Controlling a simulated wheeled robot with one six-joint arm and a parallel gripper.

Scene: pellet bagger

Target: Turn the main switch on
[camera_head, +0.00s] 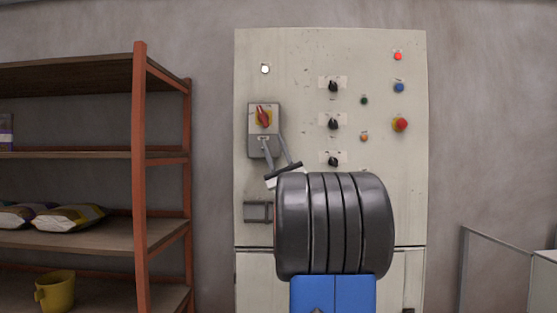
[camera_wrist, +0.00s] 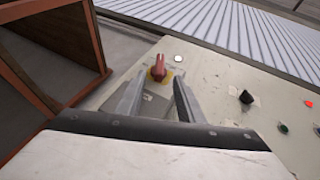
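The main switch is a red rotary handle (camera_head: 263,116) on a yellow plate, set in a grey box (camera_head: 257,143) at the upper left of the control cabinet. In the head view the handle leans slightly, its top towards the left. My gripper (camera_head: 274,139) is just below and to the right of the handle, in front of the box's lower part. In the wrist view the red handle (camera_wrist: 158,69) shows beyond the fingertips, between the lines of the two fingers. My gripper (camera_wrist: 161,82) is open, with nothing between its fingers. I cannot tell whether a fingertip touches the switch.
The pale cabinet (camera_head: 300,60) carries a white lamp (camera_head: 265,69), several black knobs (camera_head: 333,123), a blue button (camera_head: 399,87) and a red mushroom button (camera_head: 400,124). A grey handle (camera_head: 258,212) sits below the switch box. An orange-framed shelf (camera_head: 140,160) stands at the left.

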